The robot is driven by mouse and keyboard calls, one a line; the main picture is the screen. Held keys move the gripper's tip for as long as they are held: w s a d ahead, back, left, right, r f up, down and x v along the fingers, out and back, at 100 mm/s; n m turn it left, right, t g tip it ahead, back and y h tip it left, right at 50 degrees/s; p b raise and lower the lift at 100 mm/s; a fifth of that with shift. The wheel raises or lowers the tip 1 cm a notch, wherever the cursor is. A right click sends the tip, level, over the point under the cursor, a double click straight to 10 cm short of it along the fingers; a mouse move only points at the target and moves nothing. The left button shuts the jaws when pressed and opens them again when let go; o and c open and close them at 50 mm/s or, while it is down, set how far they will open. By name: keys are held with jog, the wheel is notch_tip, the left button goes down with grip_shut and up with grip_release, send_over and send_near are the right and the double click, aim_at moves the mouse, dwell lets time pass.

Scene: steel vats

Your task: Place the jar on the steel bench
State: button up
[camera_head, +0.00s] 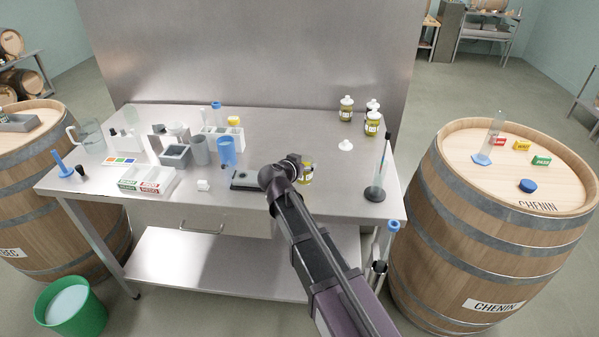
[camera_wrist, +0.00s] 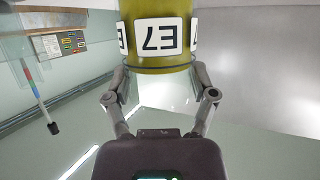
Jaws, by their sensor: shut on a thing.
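A jar with olive-yellow contents and a white label (camera_head: 306,174) is at my gripper, over the front middle-right of the steel bench (camera_head: 240,206). My gripper (camera_head: 300,166) is mostly hidden by my own arm in the head view. In the wrist view my gripper (camera_wrist: 161,72) has its two fingers shut on the jar (camera_wrist: 158,36), one on each side. The label's dark characters show there, apparently upside down. The jar's far end is cut off by the frame, so I cannot tell whether it touches the bench top.
Several similar jars (camera_head: 372,124) stand at the bench's back right, near a white lid (camera_head: 346,145). A cylinder on a dark base (camera_head: 375,193) stands at the right edge. Bare steel lies right of the held jar.

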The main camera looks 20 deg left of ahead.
jog(key=shift+f+b, duration=1.2)
jog(key=shift+f, duration=0.25)
jog(key=shift+f, duration=0.1)
jog(key=o, duration=1.2)
jog(key=shift+s+r+p, duration=0.35)
jog(key=shift+s+r, duration=0.05)
jog(key=shift+s, duration=0.15)
jog(key=shift+p+v, duration=2)
jog(key=shift+v, duration=3.5)
jog(key=shift+w, duration=0.1)
